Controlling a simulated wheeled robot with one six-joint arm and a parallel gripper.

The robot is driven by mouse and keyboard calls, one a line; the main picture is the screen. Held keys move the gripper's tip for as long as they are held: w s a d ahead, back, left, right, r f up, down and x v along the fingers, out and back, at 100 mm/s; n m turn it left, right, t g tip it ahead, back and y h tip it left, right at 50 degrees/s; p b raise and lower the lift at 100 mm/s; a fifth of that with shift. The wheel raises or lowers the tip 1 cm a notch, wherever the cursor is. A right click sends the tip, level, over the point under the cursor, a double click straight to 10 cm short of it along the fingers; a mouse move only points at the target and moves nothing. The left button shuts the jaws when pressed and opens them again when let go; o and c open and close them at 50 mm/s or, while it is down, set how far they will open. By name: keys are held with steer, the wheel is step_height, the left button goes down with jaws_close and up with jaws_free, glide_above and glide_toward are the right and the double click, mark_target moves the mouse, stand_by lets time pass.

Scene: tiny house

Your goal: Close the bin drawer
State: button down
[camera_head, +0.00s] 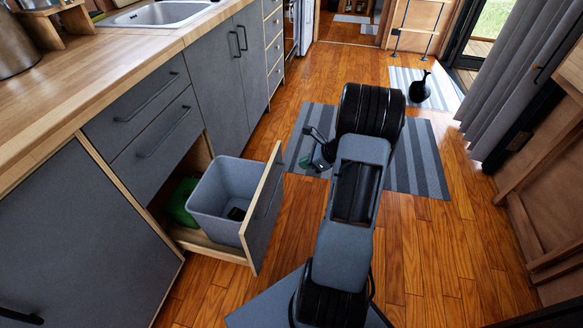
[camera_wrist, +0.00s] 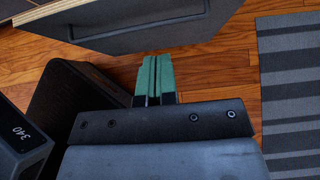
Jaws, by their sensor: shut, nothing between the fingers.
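The bin drawer stands open from the grey lower cabinet, and its front panel (camera_head: 265,213) is well out over the floor. A grey bin (camera_head: 210,208) sits in it, with a dark item inside, and part of a green bin (camera_head: 182,200) shows behind it. My gripper (camera_head: 305,162) is over the striped rug, to the right of the drawer front and apart from it. In the wrist view its green fingertips (camera_wrist: 155,62) are together and empty. The drawer front (camera_wrist: 205,14) with its dark handle (camera_wrist: 135,24) lies beyond the fingertips.
The wooden counter (camera_head: 90,85) with a sink (camera_head: 165,14) runs along the left above closed grey drawers (camera_head: 150,130). A grey striped rug (camera_head: 415,155) lies on the wood floor. A black vase-like object (camera_head: 420,88) stands farther back. A grey curtain (camera_head: 500,90) hangs at right.

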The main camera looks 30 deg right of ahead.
mark_target(270, 172)
steer(key=b+x, duration=0.1)
steer(key=x, duration=0.2)
steer(key=b+x, duration=0.1)
steer(key=x, duration=0.3)
steer(key=a+r+b+x, duration=0.1)
steer(key=b+x, duration=0.1)
steer(key=x, duration=0.1)
steer(key=shift+w+a+f, duration=0.1)
steer(key=shift+w+f, duration=0.05)
steer(key=shift+w, duration=0.35)
steer(key=shift+w+a, duration=0.55)
steer(key=shift+w, duration=0.05)
